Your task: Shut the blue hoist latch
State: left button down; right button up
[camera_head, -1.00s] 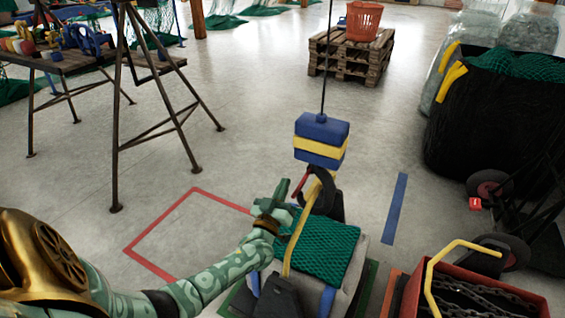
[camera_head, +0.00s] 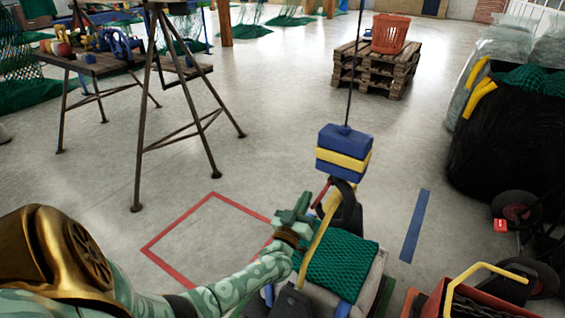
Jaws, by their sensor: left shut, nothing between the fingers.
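The blue hoist block (camera_head: 343,168) with a yellow middle band hangs from a thin dark line. A dark hook (camera_head: 345,205) is below it, and a thin red bar (camera_head: 322,193), perhaps the latch, slants at the hook's left side. I cannot tell whether the latch is open or shut. A yellow strap (camera_head: 318,238) runs from the hook down over a grey load with green net (camera_head: 340,268). My left gripper (camera_head: 303,202) is shut and empty, just left of the hook and red bar; contact is unclear. My right gripper is not in view.
A red crate (camera_head: 478,303) with a yellow handle is at lower right. A dark bag (camera_head: 510,150) stands behind it. A trestle (camera_head: 180,110) and work table (camera_head: 95,65) are at left. An orange basket (camera_head: 390,33) sits on pallets. The middle floor is clear.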

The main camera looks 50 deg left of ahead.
pick_arm(q)
jog(key=shift+a+r, duration=0.1)
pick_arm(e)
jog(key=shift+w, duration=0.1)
